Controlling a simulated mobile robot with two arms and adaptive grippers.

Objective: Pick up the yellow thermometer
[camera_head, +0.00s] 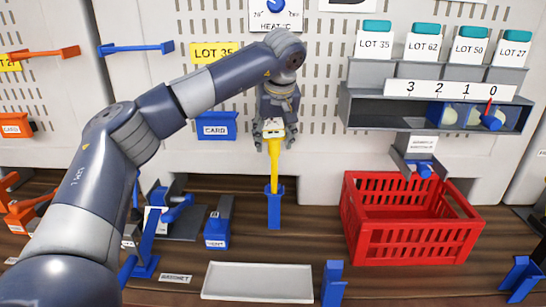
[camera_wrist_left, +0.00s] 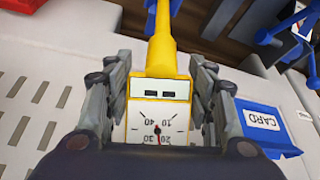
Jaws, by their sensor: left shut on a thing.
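The yellow thermometer (camera_head: 275,158) is upright in the head view, its yellow stem pointing down at a blue stand (camera_head: 274,208). Whether the stem's tip is still inside the stand or just above it, I cannot tell. My left gripper (camera_head: 272,140) comes from above and is shut on the thermometer's head. In the left wrist view the thermometer's white dial face (camera_wrist_left: 158,122) with a yellow frame sits between the two fingers. My right gripper is in neither view.
A white tray (camera_head: 258,293) lies at the front of the wooden table. A red crate (camera_head: 410,245) stands to the right. A blue card box (camera_head: 216,126) hangs on the wall left of the gripper. A shelf numbered 3 to 0 (camera_head: 440,90) is at the upper right.

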